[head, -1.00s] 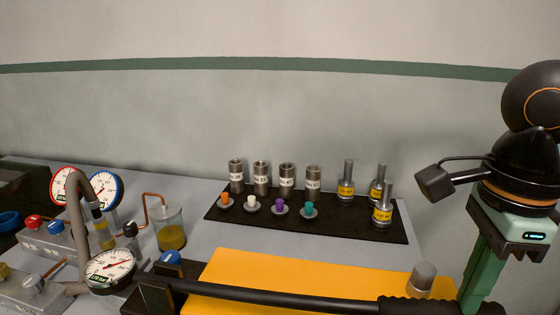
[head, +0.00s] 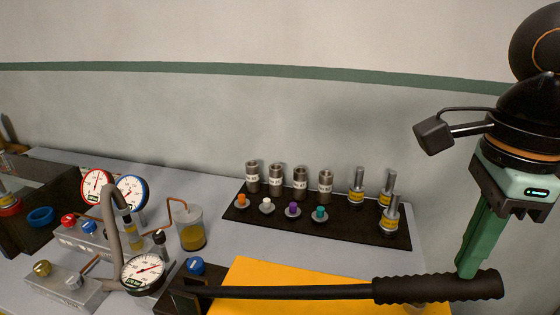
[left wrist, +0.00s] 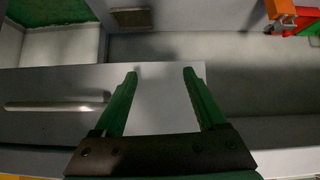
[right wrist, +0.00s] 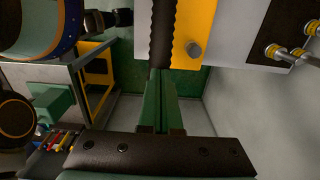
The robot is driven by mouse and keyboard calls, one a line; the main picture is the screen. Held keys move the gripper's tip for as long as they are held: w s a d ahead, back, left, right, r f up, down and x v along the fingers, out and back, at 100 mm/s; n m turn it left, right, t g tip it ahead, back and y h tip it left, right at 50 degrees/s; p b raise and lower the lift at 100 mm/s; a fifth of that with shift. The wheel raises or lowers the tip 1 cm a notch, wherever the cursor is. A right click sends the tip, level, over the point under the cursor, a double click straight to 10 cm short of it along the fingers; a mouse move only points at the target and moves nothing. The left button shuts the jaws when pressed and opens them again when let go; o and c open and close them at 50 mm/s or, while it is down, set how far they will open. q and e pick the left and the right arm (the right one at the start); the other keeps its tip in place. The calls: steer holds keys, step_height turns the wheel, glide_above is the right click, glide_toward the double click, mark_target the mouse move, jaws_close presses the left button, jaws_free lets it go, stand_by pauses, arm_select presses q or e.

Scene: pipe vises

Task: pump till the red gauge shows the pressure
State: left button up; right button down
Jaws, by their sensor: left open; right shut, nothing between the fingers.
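The red-rimmed gauge (head: 96,184) stands upright at the left in the head view; its needle is too small to read exactly. The pump's black handle (head: 435,288) lies nearly level across the front, its ribbed grip at the right. My right gripper (head: 468,273) is shut and empty, its fingertips at the grip near its outer end. The right wrist view shows the grip (right wrist: 162,40) just beyond the fingertips; whether they touch is unclear. A dark-rimmed gauge (head: 143,273) sits by the handle's left end. My left gripper (left wrist: 160,72) is open and empty.
A blue-rimmed gauge (head: 131,191), a red knob (head: 68,220), a blue knob (head: 195,265) and an oil jar (head: 192,231) stand at the left. A black mat (head: 340,230) with several fittings lies behind the yellow plate (head: 265,272). Bare grey surface (head: 225,240) lies between.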

mark_target(465, 286)
steer(key=shift+f+b, duration=0.1)
steer(key=shift+b, duration=0.2)
stand_by(0.4)
steer(key=shift+s+d+f+b, duration=0.1)
steer(key=shift+d+f+b, duration=0.1)
steer(key=shift+f+b, duration=0.6)
steer(key=shift+s+d+f+b, duration=0.1)
steer(key=shift+d+f+b, duration=0.05)
steer(key=shift+f+b, duration=0.65)
steer(key=shift+d+f+b, duration=0.2)
steer(key=shift+f+b, duration=0.4)
steer(key=shift+f, duration=0.35)
steer(key=r+p, duration=0.2)
steer(key=a+r+p, duration=0.1)
steer(key=r, duration=0.1)
steer(key=shift+w+r+p, duration=0.1)
steer(key=shift+w+p, duration=0.05)
steer(key=shift+p, duration=0.25)
steer(key=shift+a+r, duration=0.2)
steer(key=shift+r, duration=0.1)
steer(key=shift+r+p, duration=0.4)
steer(key=shift+p, duration=0.1)
steer(key=shift+f, duration=0.1)
